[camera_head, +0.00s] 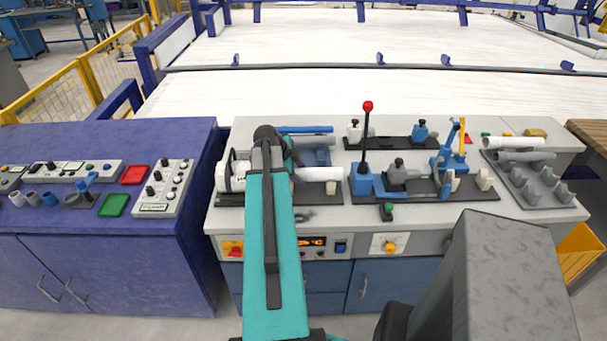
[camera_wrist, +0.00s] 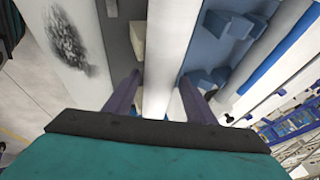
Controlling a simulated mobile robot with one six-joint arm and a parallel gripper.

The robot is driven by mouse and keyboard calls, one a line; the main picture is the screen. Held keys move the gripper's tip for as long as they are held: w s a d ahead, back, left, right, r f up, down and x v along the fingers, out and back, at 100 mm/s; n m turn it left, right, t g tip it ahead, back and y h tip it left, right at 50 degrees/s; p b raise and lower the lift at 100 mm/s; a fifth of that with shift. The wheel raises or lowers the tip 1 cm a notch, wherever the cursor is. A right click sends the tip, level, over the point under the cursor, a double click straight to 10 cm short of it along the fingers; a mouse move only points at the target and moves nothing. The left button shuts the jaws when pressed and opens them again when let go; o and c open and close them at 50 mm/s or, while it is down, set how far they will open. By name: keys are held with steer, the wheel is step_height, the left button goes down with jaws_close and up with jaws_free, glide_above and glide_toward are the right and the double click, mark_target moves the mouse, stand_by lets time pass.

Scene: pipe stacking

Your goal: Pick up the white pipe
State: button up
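A white pipe (camera_head: 319,174) lies across the left part of the grey bench in the head view. My teal arm hides part of it. In the wrist view the white pipe (camera_wrist: 172,45) runs down the middle, between the two dark fingers of my gripper (camera_wrist: 160,79). The fingers are apart, one on each side of the pipe and close to it. I cannot tell whether they touch it.
A grey pipe (camera_head: 314,141) and a blue pipe (camera_head: 303,129) lie behind the white one. Blue clamps and a red-knobbed lever (camera_head: 366,135) stand to the right.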

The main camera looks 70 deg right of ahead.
mark_target(302, 169)
steer(key=c, duration=0.8)
steer(key=shift+r, duration=0.2)
steer(key=shift+c, duration=0.2)
steer(key=shift+r+b, duration=0.85)
steer(key=shift+r, duration=0.45)
steer(key=shift+a+r, duration=0.1)
steer(key=shift+r, duration=0.15)
steer(key=s+a+b, duration=0.1)
steer(key=a+b, duration=0.3)
steer(key=a, duration=0.4)
steer(key=shift+r, duration=0.2)
steer(key=shift+s+a+b, duration=0.1)
steer(key=shift+a+b, duration=0.15)
steer(key=shift+b, duration=0.3)
